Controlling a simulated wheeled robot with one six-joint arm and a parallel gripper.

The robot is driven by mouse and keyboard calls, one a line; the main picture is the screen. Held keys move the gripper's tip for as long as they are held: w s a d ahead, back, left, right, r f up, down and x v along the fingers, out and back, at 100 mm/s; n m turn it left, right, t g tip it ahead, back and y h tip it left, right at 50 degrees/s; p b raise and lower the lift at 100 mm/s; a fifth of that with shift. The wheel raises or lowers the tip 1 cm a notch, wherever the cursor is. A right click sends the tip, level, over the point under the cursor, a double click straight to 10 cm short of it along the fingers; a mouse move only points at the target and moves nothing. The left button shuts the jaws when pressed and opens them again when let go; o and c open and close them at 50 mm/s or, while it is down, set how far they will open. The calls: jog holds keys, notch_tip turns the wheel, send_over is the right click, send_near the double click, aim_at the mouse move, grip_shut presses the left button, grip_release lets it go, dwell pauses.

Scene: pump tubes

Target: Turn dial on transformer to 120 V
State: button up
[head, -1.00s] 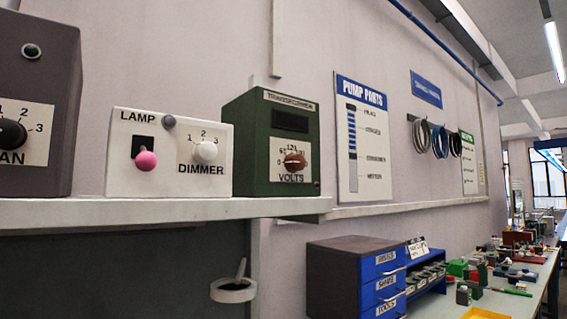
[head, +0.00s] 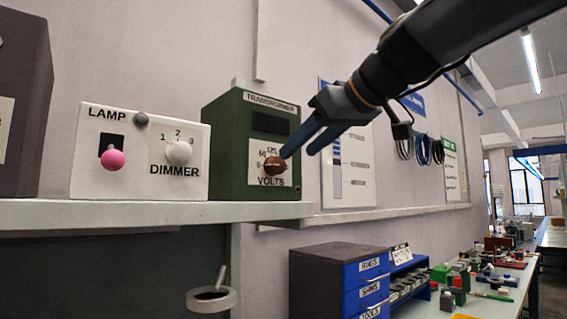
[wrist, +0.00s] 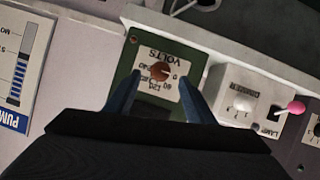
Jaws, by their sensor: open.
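The green transformer box (head: 222,150) stands at the right end of the white shelf. My gripper (head: 298,150), with blue fingers, is just in front and to the right of the dial; one finger tip overlaps the dial's edge in the head view. In the wrist view the dial (wrist: 160,71) shows upside down between the spread fingers of my gripper (wrist: 158,90), with nothing held. I cannot tell whether a finger touches it, nor read the dial's pointer clearly.
The white dimmer box (head: 140,185) with its pink-knobbed lamp switch (head: 112,159) stands left of the transformer on the shelf (head: 150,212). The pump parts board (head: 360,175) hangs right of it. A blue drawer cabinet (head: 366,270) stands below.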

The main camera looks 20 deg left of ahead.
aim_at(280, 164)
jog(key=p+x, duration=0.1)
jog(key=x, duration=0.1)
jog(key=p+x, duration=0.1)
jog(key=x, duration=0.2)
jog(key=p+x, duration=0.1)
jog(key=x, duration=0.1)
jog(key=shift+a+r, duration=0.25)
jog(key=shift+a, duration=0.2)
jog(key=c, duration=1.1)
jog(key=shift+o, duration=0.2)
